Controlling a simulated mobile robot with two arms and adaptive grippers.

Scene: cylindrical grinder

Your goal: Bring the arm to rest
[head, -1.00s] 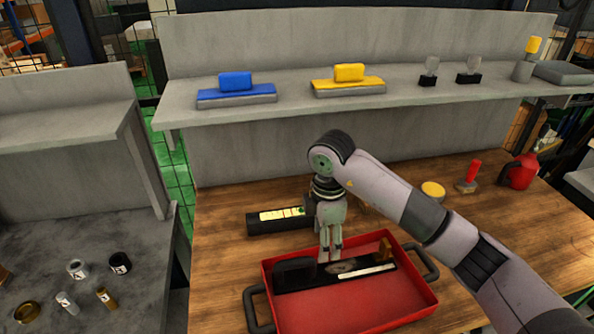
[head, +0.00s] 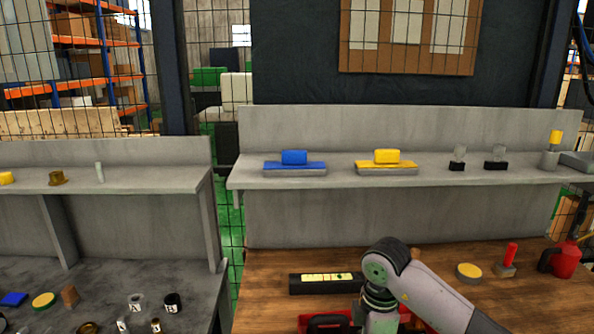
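My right arm (head: 438,298) comes in from the lower right. Its wrist hangs over the red tray at the bottom edge. Only the upper end of my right gripper (head: 381,324) shows; its fingers are cut off below the frame, so its opening is hidden. The red tray (head: 306,321) shows only as a strip of its far part, with a dark item inside. My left gripper is out of view.
A black case with a yellow label (head: 325,283) lies behind the tray. A yellow round tin (head: 469,271), a red-handled tool (head: 507,260) and a red can (head: 564,260) stand right. The shelf (head: 330,182) holds blue and yellow blocks. A grey bench (head: 190,290) stands left.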

